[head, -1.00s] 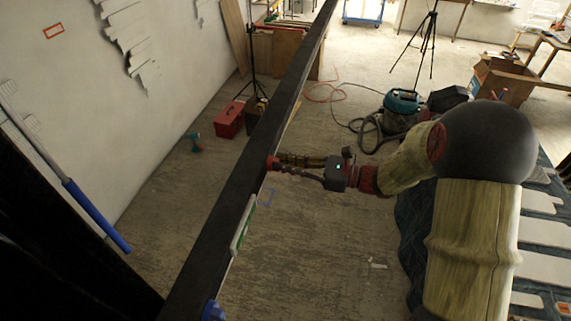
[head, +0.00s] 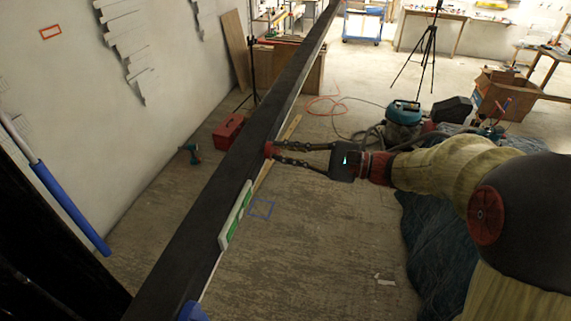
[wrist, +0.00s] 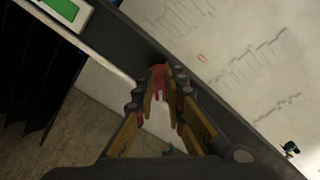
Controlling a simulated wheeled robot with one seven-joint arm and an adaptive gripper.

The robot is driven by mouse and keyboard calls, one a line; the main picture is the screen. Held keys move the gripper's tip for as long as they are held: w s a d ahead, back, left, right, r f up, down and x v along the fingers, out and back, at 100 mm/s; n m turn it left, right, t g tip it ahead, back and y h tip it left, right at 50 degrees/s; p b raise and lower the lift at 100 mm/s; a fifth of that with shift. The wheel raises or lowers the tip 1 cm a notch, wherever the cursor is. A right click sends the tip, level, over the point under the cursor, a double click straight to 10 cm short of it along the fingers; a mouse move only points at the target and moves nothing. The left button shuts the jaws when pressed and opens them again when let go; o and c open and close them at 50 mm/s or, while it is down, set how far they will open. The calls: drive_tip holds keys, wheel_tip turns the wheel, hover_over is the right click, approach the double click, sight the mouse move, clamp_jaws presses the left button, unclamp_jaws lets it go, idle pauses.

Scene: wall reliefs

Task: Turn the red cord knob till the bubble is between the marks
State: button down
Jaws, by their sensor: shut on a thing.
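The red knob (head: 268,149) sits on the edge of the long dark beam (head: 205,220). My gripper (head: 274,151) reaches it from the right and is shut on it, one finger on each side. In the wrist view the red knob (wrist: 158,79) shows between the fingertips, which partly cover it. The level (head: 236,215), a white bar with a green window, is on the beam nearer to me than the knob. Part of it shows at the top left of the wrist view (wrist: 62,8). The bubble and its marks are too small to make out.
A blue piece (head: 193,311) is at the beam's near end. A blue-gripped bar (head: 72,208) stands at the left. A red toolbox (head: 228,131) and a drill (head: 189,152) lie beyond the beam. The floor right of the beam is mostly clear.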

drive_tip(key=shift+f+n+b, duration=0.15)
drive_tip(key=shift+n+b, duration=0.35)
drive_tip(key=shift+b, duration=0.3)
drive_tip(key=c, duration=1.8)
unclamp_jaws()
drive_tip(key=shift+c, duration=0.2)
drive_tip(key=shift+s, duration=0.1)
drive_tip(key=v, duration=1.2)
